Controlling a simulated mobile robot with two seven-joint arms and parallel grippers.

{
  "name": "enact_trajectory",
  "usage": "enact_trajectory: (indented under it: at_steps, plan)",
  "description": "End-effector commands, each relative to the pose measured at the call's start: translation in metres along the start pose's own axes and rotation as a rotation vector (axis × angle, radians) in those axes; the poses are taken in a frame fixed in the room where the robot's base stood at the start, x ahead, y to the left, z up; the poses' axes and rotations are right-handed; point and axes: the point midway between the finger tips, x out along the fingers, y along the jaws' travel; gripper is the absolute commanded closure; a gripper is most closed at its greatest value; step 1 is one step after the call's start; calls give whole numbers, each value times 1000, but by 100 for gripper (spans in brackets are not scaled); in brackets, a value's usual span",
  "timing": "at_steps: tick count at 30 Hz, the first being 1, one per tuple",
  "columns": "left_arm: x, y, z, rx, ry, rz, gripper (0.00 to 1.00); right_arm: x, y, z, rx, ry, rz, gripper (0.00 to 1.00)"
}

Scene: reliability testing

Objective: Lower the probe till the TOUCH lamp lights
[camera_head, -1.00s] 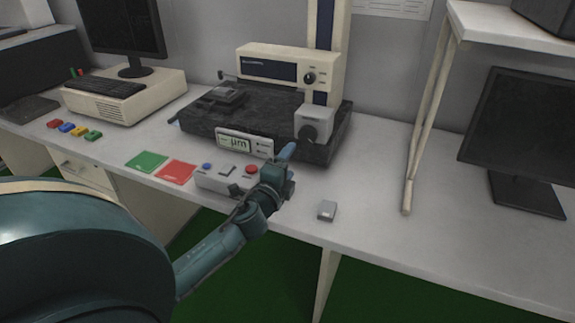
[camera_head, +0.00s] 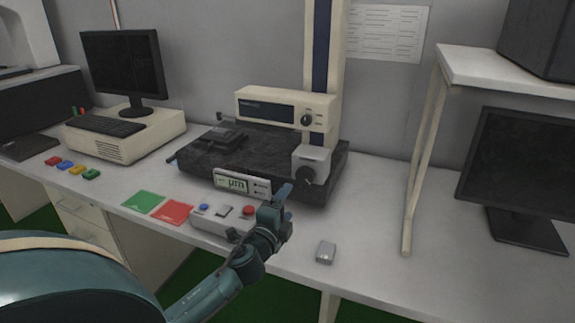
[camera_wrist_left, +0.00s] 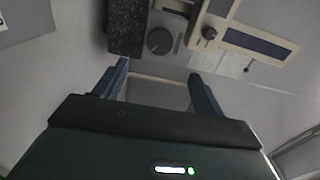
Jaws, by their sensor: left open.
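The measuring machine has a beige probe head (camera_head: 285,105) on a tall column above a dark stone base (camera_head: 205,160). A grey block with a large dark knob (camera_head: 306,177) is at its right front; the knob also shows in the left wrist view (camera_wrist_left: 159,41). A small display (camera_head: 242,184) reads "µm". My left gripper (camera_head: 285,192) is open and empty, in front of the knob and apart from it. In the left wrist view its fingers (camera_wrist_left: 160,85) point toward the knob. I cannot make out the probe tip or a TOUCH lamp. My right gripper is out of view.
A control box (camera_head: 220,222) with blue and red buttons lies near the front edge, beside my left gripper. Green and red cards (camera_head: 158,207) lie to its left. A small grey object (camera_head: 326,252) sits on the right. A shelf leg (camera_head: 418,165) stands farther right.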

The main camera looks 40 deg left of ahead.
Motion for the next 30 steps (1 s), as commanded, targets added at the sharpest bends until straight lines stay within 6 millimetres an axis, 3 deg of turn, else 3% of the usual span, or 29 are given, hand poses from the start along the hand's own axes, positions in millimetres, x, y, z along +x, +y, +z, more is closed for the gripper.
enact_trajectory:
  at_steps: [15,18,23,30]
  plan:
    - [0,-2,2,-1276,4,-3,30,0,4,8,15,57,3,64]
    - [0,-2,2,-1416,3,-1,30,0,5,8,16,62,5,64]
    - [3,-4,2,-1503,2,0,30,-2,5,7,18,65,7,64]
    - [36,-5,3,-1504,3,-2,30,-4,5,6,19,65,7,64]
